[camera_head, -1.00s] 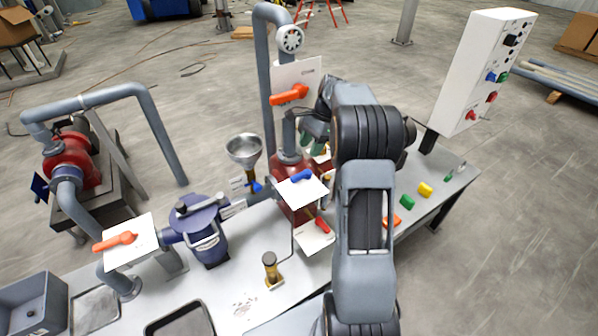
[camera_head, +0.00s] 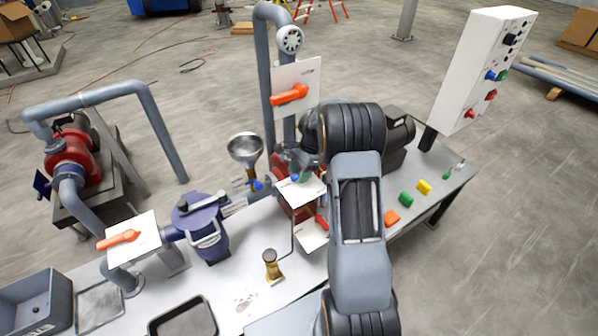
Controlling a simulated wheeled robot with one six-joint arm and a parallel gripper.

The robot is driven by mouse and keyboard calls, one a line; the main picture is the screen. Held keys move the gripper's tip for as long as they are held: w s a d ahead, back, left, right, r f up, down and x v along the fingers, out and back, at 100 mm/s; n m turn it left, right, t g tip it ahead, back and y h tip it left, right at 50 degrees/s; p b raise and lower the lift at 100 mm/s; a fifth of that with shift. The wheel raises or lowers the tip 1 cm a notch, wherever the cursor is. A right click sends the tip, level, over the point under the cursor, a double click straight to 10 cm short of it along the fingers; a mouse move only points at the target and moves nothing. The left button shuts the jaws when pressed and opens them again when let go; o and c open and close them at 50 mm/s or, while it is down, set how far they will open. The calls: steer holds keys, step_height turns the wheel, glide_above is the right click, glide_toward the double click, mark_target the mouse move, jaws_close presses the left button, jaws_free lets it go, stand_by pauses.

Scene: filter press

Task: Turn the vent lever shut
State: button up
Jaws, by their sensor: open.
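The lever labels are too small to read, so I cannot tell by name which one is the vent lever. My gripper (camera_head: 299,171) is open, just above a white plate (camera_head: 303,190) on the red vessel. A blue lever (camera_head: 295,178) on that plate shows only as a small patch beneath the gripper. I cannot tell whether the fingers touch it. Below, a red lever (camera_head: 321,222) sits on a second white plate (camera_head: 310,237). An orange lever (camera_head: 289,95) is on the upright pipe's plate, and another orange lever (camera_head: 118,238) is at the left.
A metal funnel (camera_head: 245,148) with a small blue handle stands left of the gripper. A blue-purple filter housing (camera_head: 203,225) and a brass-coloured piece (camera_head: 271,264) stand on the bench. The upright grey pipe (camera_head: 264,90) rises close behind. A white control box (camera_head: 485,70) stands at the right.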

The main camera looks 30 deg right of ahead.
jaws_close()
stand_by(0.3)
steer(key=shift+s+n, duration=0.1)
steer(key=shift+n, duration=0.3)
steer(key=shift+s+d+n+g+h+b, duration=0.4)
steer(key=shift+d+n+g+h, duration=0.35)
steer(key=shift+n, duration=2.1)
steer(key=shift+s+d+n+g+h+b, duration=0.2)
steer(key=shift+s+d+n+g+h, duration=0.5)
steer(key=shift+n, duration=2.2)
steer(key=shift+s+d+n+g+h+b, duration=0.35)
steer(key=shift+n+h, duration=0.7)
steer(key=shift+n, duration=1.8)
steer(key=shift+w+d+r, duration=0.1)
steer(key=shift+w, duration=0.05)
jaws_free()
